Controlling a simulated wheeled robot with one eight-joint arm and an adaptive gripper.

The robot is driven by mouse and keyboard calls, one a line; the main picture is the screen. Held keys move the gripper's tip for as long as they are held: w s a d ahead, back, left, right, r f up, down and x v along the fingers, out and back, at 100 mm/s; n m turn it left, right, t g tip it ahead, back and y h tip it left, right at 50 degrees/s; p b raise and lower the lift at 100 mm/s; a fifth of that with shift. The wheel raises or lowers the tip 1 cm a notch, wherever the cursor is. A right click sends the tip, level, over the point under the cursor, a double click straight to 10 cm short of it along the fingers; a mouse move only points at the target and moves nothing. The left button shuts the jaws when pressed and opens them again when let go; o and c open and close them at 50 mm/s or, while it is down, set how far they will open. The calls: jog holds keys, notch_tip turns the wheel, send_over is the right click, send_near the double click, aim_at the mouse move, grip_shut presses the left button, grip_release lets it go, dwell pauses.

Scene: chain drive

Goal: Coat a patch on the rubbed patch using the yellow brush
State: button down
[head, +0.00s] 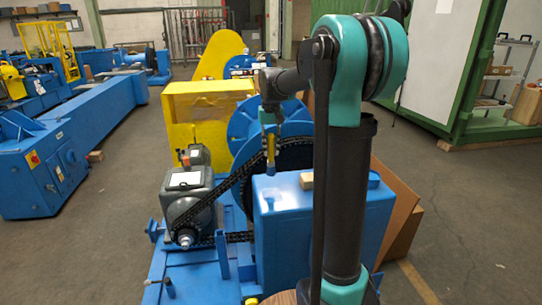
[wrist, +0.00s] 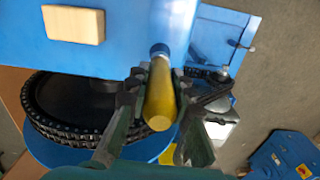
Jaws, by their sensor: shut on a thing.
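My gripper (head: 268,122) is shut on the yellow brush (head: 271,148), which hangs roughly upright, handle up, beside the large chain wheel and the blue box. In the wrist view my gripper (wrist: 158,92) has a finger on each side of the brush's yellow handle (wrist: 161,100), and its blue end (wrist: 159,50) points away from me, over the edge of the blue box. I cannot make out the rubbed patch in either view; I cannot tell whether the brush end touches anything.
A wooden block (head: 307,180) lies on the blue box (head: 330,215). A black chain (head: 222,192) runs from the large wheel to a small sprocket by the grey motor (head: 186,192). A yellow guard (head: 200,115) stands behind. Open floor (head: 455,215) lies right.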

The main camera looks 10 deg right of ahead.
jog(key=shift+r, duration=1)
jog(key=shift+a, duration=0.1)
